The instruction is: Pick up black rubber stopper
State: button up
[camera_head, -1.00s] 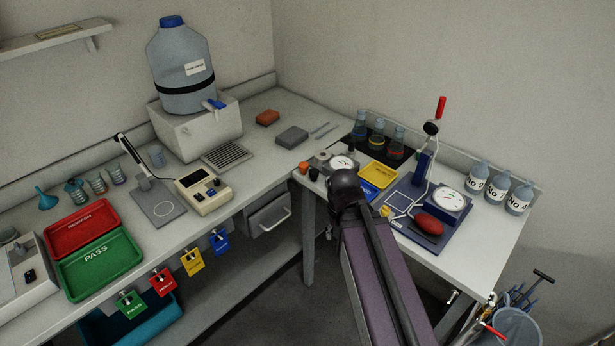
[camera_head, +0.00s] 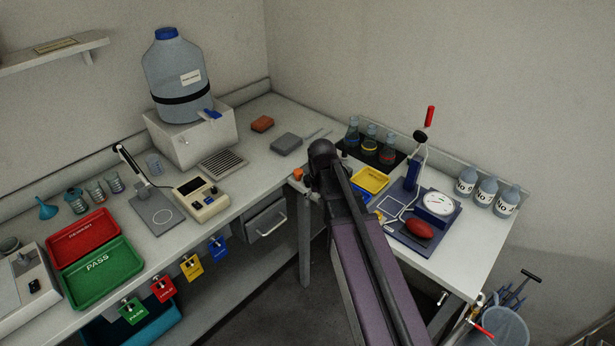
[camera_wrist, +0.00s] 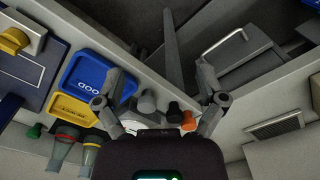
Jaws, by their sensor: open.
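The black rubber stopper (camera_wrist: 175,112) stands near the table edge in the wrist view, between a grey stopper (camera_wrist: 147,103) and an orange stopper (camera_wrist: 188,121). My gripper (camera_wrist: 161,76) is open and empty, its fingers spread on either side of the stopper group. The black stopper lies between the fingers in the picture; their height above it is hard to tell. In the head view the orange stopper (camera_head: 297,174) shows just left of my arm.
A yellow tray (camera_head: 371,180), dark mat with flasks (camera_head: 370,146), blue-based stand (camera_head: 410,177) and white-dial gauge (camera_head: 438,203) crowd the right bench. Bottles (camera_head: 486,191) line its back. A grey block (camera_head: 286,144) and orange block (camera_head: 262,124) lie in the corner.

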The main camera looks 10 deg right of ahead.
notch_tip(320, 180, up, 7)
jog(key=m+p, duration=0.2)
jog(key=p, duration=0.4)
send_over(308, 178)
jog(key=shift+f, duration=0.15)
jog(key=shift+f+b, duration=0.1)
jog(key=shift+b, duration=0.25)
notch_tip(308, 178, down, 8)
jog(key=b, duration=0.8)
jog(key=shift+f, duration=0.25)
jog(key=shift+f+b, duration=0.1)
jog(key=shift+b, duration=0.25)
notch_tip(308, 178, down, 5)
jog(key=b, duration=0.5)
jog(key=shift+d, duration=0.1)
jog(key=c, duration=1)
